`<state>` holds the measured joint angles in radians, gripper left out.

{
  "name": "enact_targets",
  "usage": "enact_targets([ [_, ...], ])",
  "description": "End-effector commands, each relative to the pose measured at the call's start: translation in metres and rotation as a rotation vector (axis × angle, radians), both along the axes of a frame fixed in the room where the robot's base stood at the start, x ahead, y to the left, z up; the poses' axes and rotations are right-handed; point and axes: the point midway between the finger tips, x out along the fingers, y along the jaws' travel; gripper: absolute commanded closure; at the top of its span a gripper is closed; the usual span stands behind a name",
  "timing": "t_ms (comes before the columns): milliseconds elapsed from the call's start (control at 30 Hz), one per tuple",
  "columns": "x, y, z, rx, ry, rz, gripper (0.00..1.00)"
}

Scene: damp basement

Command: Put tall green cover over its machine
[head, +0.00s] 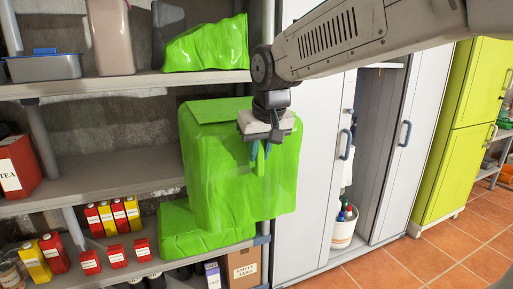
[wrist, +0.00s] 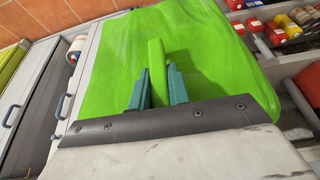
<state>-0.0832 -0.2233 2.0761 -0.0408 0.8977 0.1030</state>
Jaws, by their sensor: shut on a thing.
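The tall green cover (head: 215,180) hangs from my gripper (head: 260,150), in front of the shelving's right end. In the wrist view, the blue-green fingers of my gripper (wrist: 158,88) are shut on an upright green tab of the tall green cover (wrist: 215,70). A lower green cover (head: 180,240) shows on the lower shelf, partly hidden behind the tall one. Another green cover (head: 207,46) with a slanted top sits on the upper shelf. I cannot see a bare machine for certain; anything under or behind the covers is hidden.
The upper shelf also holds a grey bin (head: 110,40), a blue-grey box (head: 45,66) and a dark object (head: 168,25). Red and yellow cartons (head: 115,215) stand lower left. An open white cabinet (head: 400,150) and a lime cabinet (head: 470,130) stand right. The tiled floor (head: 425,262) is clear.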

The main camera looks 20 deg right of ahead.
Motion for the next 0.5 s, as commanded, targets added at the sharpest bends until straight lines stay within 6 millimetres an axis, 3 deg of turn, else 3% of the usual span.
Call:
enact_targets([
  [400,-0.0033,0.0007,-0.0008,-0.001,-0.004,0.002,1.00],
  [500,0.0055,0.0003,-0.0013,0.000,-0.002,0.001,1.00],
])
